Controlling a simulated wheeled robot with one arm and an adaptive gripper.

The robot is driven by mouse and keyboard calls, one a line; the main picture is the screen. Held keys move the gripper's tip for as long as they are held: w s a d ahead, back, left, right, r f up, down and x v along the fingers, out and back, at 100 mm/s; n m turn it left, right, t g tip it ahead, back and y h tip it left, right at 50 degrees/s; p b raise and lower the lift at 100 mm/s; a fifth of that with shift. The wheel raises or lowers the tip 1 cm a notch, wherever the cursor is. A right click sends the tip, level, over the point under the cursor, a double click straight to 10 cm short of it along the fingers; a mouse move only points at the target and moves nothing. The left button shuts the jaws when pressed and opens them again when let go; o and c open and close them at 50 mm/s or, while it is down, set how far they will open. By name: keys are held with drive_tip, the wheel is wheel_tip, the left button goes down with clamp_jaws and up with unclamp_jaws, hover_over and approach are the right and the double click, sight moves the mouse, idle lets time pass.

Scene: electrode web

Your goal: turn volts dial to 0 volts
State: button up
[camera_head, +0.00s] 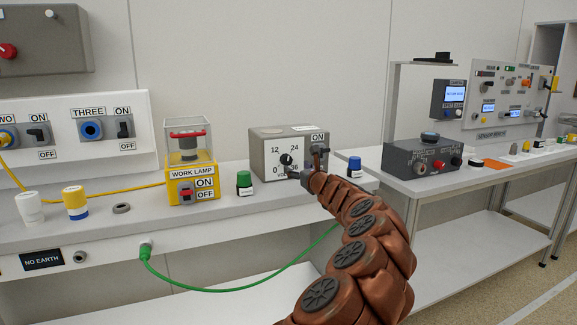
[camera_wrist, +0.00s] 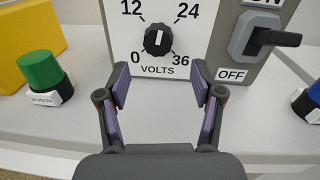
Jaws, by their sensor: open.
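The volts dial (camera_wrist: 158,40) is a black round knob with a white mark, on the pale front of a grey box (camera_wrist: 225,60). Numbers 0, 12, 24 and 36 surround it, with 0 at lower left and 36 at lower right. The white mark looks about upright, between 12 and 24. The dial also shows in the head view (camera_head: 285,159). My gripper (camera_wrist: 160,76) is open and empty, its fingers spread to either side just below the dial in the wrist view, apart from it. In the head view my gripper (camera_head: 303,174) is in front of the box's lower right.
An ON/OFF lever switch (camera_wrist: 270,38) sticks out right of the dial. A green-topped cap (camera_wrist: 42,75) stands left of the box and a blue one (camera_head: 354,166) right. The yellow work lamp (camera_head: 190,180) is further left.

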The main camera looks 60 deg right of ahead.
sight(288, 162)
drive_tip(key=shift+x, duration=3.4)
drive_tip(key=shift+a, duration=0.1)
drive_tip(key=shift+a, duration=0.1)
drive_tip(key=c, duration=1.1)
drive_tip(key=shift+n, duration=0.3)
drive_tip(key=shift+c, duration=0.2)
